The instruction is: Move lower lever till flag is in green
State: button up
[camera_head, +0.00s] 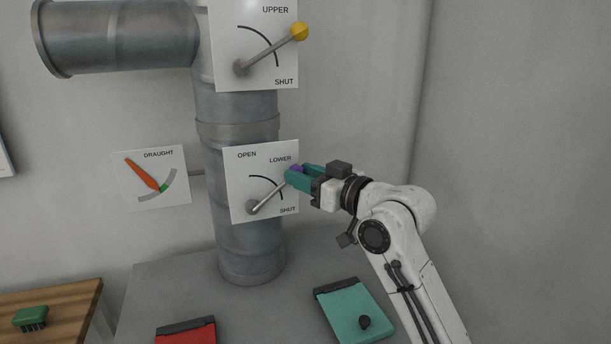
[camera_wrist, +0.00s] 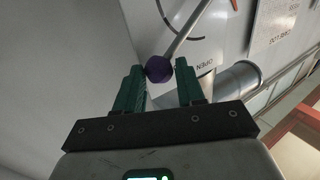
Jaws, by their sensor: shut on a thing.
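The lower lever (camera_head: 268,194) is a grey rod on the white LOWER plate (camera_head: 238,180), tilted up to the right, between the OPEN and SHUT labels. Its purple knob (camera_head: 297,169) is between the teal fingers of my gripper (camera_head: 296,176), which is shut on it. The wrist view shows the knob (camera_wrist: 159,69) between the fingertips of my gripper (camera_wrist: 163,75). The orange flag (camera_head: 143,175) on the DRAUGHT gauge (camera_head: 126,193) slants down to the right. Its lower end is close to the green band (camera_head: 165,187); I cannot tell if it is fully inside.
The UPPER plate (camera_head: 226,20) above has a lever with a yellow knob (camera_head: 299,31). A teal clipboard-like object (camera_head: 349,303) and a red one (camera_head: 187,334) lie on the grey surface below. A green brush (camera_head: 30,318) sits on a wooden table at left.

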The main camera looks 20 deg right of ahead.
jog(key=shift+d, duration=0.1)
grip_shut()
jog(key=shift+a+r+n+h, duration=0.3)
jog(key=shift+a+r+n, duration=0.05)
jog(key=shift+r+n, duration=0.15)
jog(key=o, duration=0.7)
grip_release()
jog(key=b+v, duration=0.1)
jog(key=v, duration=0.9)
jog(key=shift+s+d, duration=0.25)
